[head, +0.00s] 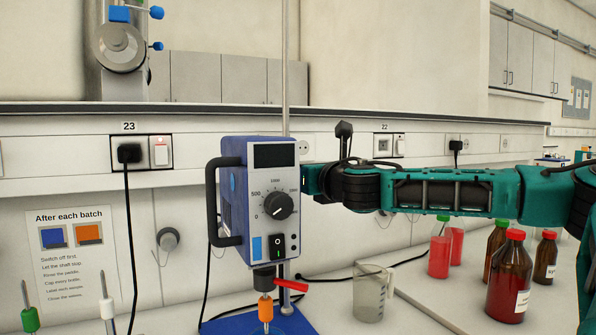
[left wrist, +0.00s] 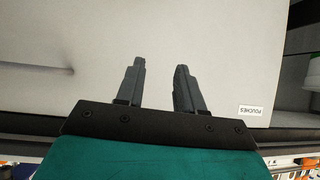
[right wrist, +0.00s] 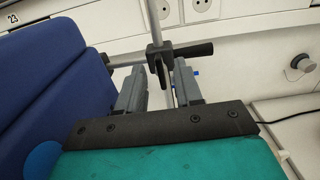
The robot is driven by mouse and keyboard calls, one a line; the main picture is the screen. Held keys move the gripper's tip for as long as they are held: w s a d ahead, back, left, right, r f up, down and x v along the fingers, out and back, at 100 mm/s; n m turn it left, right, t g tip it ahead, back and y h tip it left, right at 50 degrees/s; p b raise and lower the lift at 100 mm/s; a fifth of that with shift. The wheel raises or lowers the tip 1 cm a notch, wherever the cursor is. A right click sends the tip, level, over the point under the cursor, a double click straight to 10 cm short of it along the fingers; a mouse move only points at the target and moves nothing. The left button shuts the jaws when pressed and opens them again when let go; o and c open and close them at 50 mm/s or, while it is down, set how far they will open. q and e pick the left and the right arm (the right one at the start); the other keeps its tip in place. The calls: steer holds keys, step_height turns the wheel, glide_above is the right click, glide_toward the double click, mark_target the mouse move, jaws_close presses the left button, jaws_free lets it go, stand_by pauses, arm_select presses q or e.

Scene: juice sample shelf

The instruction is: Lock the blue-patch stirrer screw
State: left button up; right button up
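The stirrer (head: 275,185) is a blue and grey box with a dial, a black side handle and a blue patch (head: 257,248) low on its front. In the right wrist view its blue housing (right wrist: 45,85) fills the left side. A dark clamp (right wrist: 158,53) with a black knob (right wrist: 195,50) sits on the metal rod behind it. A dark flat wing, perhaps the screw, hangs from the clamp between the fingertips of my right gripper (right wrist: 158,82). Those fingers are apart, with gaps beside the wing; the head view hides them. My left gripper (left wrist: 160,80) is open and empty.
A red lever (head: 290,285) and orange-banded shaft (head: 265,308) are below the stirrer. A clear beaker (head: 371,292) and several bottles, including a brown one (head: 508,280), stand at right. Cables cross the bench. A pale panel (left wrist: 220,60) faces the left gripper.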

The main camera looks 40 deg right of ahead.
steer(key=shift+x, duration=1.7)
steer(key=shift+a, duration=0.1)
jaws_close()
steer(key=shift+f, duration=0.1)
